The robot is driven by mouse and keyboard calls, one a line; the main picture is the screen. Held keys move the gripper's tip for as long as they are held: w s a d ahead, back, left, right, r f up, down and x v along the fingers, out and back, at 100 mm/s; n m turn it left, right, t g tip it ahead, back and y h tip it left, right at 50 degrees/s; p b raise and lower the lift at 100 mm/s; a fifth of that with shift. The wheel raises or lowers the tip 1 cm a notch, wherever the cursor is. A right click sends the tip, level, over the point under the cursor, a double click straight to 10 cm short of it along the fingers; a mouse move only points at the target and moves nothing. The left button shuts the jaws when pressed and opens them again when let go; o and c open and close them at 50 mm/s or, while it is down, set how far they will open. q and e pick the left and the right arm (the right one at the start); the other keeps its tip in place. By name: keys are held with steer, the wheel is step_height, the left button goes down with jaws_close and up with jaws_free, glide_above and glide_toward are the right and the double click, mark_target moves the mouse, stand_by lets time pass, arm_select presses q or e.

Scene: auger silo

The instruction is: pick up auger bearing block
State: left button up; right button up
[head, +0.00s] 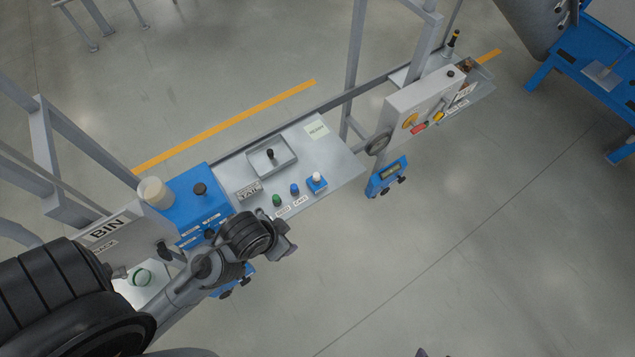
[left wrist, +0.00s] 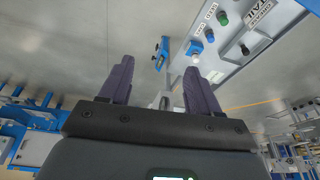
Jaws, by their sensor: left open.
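No part carries a readable bearing block label, so I cannot tell for sure which one it is. A small blue block with a white top (head: 317,182) sits at the front edge of the grey bench panel (head: 335,160). It also shows in the left wrist view (left wrist: 194,48), beyond the right finger. A grey tray with a black knob (head: 271,157) lies behind it. My left gripper (head: 284,240) is in front of the panel's edge, apart from these parts. In the left wrist view its jaws (left wrist: 158,78) are open with nothing between them. A dark tip at the head view's bottom edge is unclear.
A larger blue box (head: 195,205) with a black knob and a cream cylinder (head: 155,193) stands at the panel's left. Green and blue buttons (head: 277,200) line the front edge. A grey control box (head: 425,103) stands at the right. Open floor lies in front.

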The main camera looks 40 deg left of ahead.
arm_select(q)
steer(key=shift+a, duration=0.1)
steer(key=o, duration=0.7)
